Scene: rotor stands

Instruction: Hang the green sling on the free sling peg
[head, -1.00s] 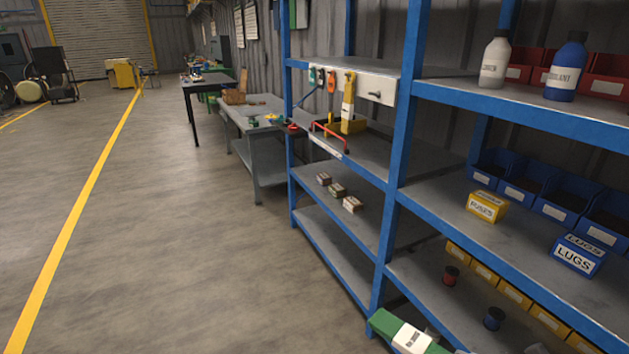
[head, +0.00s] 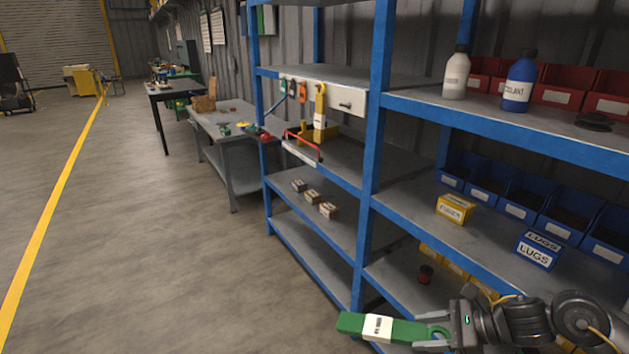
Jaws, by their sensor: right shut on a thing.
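The green sling (head: 408,331), a flat green strap with a white label, is at the bottom of the head view. My right gripper (head: 446,333) is shut on its right end, near a green loop, and the sling points left from it. The white peg board (head: 331,97) is on the blue rack, further off. Small green and orange pieces and a long yellow sling (head: 320,103) hang on it. A dark free peg (head: 346,105) juts from its right part with nothing on it. My left gripper is out of view.
Bottles, a yellow box (head: 455,209) and a blue LUGS box (head: 538,250) stand on the right shelves. A grey workbench (head: 213,124) is beyond. The floor at left is clear.

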